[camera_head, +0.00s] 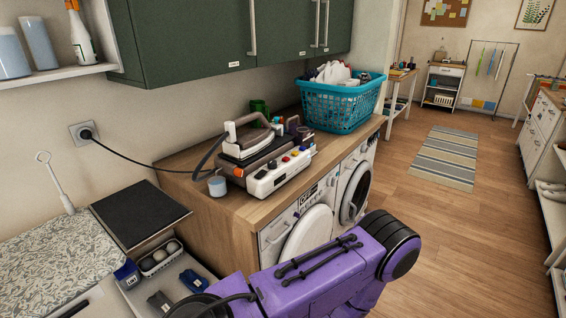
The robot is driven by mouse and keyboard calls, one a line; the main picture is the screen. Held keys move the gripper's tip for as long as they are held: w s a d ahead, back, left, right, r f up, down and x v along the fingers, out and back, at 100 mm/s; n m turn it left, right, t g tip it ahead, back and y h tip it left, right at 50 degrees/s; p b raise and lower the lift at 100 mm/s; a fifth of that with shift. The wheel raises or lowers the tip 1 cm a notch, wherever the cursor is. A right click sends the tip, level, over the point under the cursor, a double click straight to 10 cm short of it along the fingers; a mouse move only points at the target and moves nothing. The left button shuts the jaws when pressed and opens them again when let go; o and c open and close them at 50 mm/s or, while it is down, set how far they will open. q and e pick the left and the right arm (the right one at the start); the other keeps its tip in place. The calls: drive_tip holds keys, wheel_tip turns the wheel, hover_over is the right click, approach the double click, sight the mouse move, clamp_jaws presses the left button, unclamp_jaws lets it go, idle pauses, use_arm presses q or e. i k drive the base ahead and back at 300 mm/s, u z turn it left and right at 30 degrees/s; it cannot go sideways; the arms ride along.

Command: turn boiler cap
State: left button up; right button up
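A white and red steam-iron station (281,172) stands on the wooden counter, left of the laundry basket. Its iron (247,140) rests on top, with a dark hose curving down on its left. A dark round knob (304,133) at the station's back right may be the boiler cap; it is too small to tell for sure. Neither of my grippers is in view. A purple link of my arm crosses the bottom middle, in front of the washing machines and clear of the station in the picture.
The turquoise basket (341,108) stands right of the station, and a small white-blue cup (217,186) stands at its left. Green cabinets (190,45) overhang the counter's back. A power cord runs to the wall socket (84,133). Open floor lies to the right.

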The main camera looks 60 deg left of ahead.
sight(238, 172)
drive_tip(key=z, duration=0.05)
drive_tip(key=i, duration=0.45)
drive_tip(key=u, duration=3.15)
